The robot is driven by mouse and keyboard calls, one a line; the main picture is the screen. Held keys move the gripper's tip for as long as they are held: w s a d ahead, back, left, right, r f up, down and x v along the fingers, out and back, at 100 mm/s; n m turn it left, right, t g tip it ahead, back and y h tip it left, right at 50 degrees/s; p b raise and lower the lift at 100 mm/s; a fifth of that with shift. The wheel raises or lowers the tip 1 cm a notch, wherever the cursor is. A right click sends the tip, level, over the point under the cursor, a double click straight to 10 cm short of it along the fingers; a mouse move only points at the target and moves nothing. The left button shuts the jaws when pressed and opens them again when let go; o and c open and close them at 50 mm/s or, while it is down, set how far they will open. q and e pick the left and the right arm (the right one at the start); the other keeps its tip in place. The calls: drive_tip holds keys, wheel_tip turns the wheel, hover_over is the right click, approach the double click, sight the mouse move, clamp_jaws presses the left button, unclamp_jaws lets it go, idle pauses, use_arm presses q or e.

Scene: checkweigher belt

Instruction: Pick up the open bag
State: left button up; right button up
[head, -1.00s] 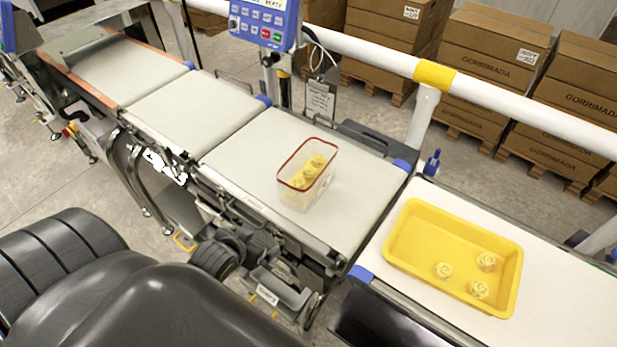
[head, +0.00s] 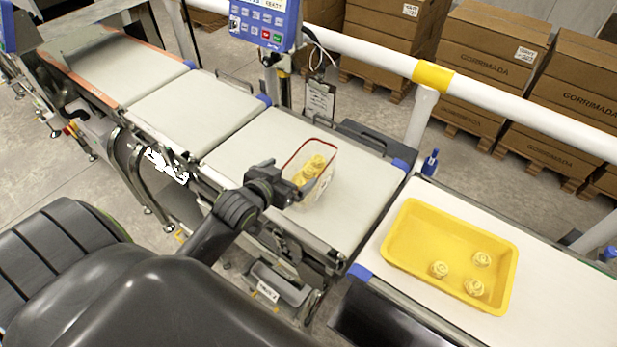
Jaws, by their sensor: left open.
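The open bag (head: 323,189) is a clear, upright pouch with a red rim. It stands on the third belt section (head: 362,209) with a few yellow pieces (head: 312,168) inside. My left gripper (head: 296,190) is at the bag's near left side, at about the height of its upper part. It is open, and it hides part of the bag's near wall and rim. I cannot tell whether its fingers touch the bag. My right gripper is not in view.
A yellow tray (head: 398,247) with three pale yellow pieces sits on the white surface to the right. A blue control panel (head: 265,18) stands behind the belt. A white rail (head: 380,56) runs behind, with stacked cartons (head: 490,55) beyond. The belt's left sections are clear.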

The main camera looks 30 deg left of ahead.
use_arm(q)
drive_tip(key=shift+x, duration=1.4)
drive_tip(key=p+x, duration=0.2)
drive_tip(key=x, duration=0.2)
drive_tip(key=shift+f, duration=0.2)
drive_tip(key=shift+w+f, duration=0.25)
drive_tip(key=shift+w, duration=0.15)
drive_tip(key=c, duration=1)
drive_tip(key=shift+r, duration=0.1)
drive_tip(key=shift+c, duration=0.8)
